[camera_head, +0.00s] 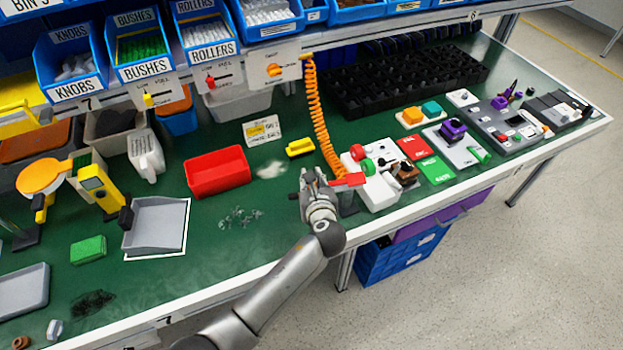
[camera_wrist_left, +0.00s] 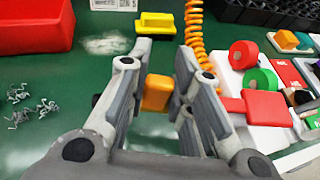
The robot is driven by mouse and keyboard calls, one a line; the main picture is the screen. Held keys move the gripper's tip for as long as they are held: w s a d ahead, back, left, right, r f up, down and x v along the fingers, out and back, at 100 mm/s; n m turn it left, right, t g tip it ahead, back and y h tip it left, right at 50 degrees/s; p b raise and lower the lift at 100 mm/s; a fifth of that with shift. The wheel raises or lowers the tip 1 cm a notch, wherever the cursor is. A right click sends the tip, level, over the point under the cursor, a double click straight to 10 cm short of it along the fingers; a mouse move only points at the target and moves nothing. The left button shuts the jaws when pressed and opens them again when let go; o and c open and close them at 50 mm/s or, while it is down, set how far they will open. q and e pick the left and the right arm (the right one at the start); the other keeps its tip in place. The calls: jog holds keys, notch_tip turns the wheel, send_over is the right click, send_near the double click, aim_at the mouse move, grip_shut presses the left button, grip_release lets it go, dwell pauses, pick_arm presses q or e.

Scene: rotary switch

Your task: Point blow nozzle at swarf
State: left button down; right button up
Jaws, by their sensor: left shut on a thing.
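My left gripper (camera_head: 318,198) is shut on an orange block-like part (camera_wrist_left: 157,92), likely the blow nozzle's body; the fingers hide much of it. The orange coiled hose (camera_head: 318,110) hangs from the shelf edge down to the gripper, and shows in the left wrist view (camera_wrist_left: 197,35) passing behind the right finger. A red piece (camera_wrist_left: 262,107) sticks out right of the fingers; I cannot tell whether it belongs to the nozzle. Grey curly swarf (camera_head: 240,216) lies on the green bench left of the gripper, and at the wrist view's left (camera_wrist_left: 38,105). My right gripper is not in view.
A red bin (camera_head: 218,172), a pale powder patch (camera_head: 270,170) and a yellow block (camera_head: 300,148) are behind the swarf. A white panel with knobs (camera_head: 378,192) stands right of the gripper. A grey dustpan-like tray (camera_head: 156,226) is left. The bench in front of the swarf is clear.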

pick_arm(q)
jog(key=c, duration=1.3)
grip_release()
jog(key=v, duration=1.2)
jog(key=shift+w, duration=0.1)
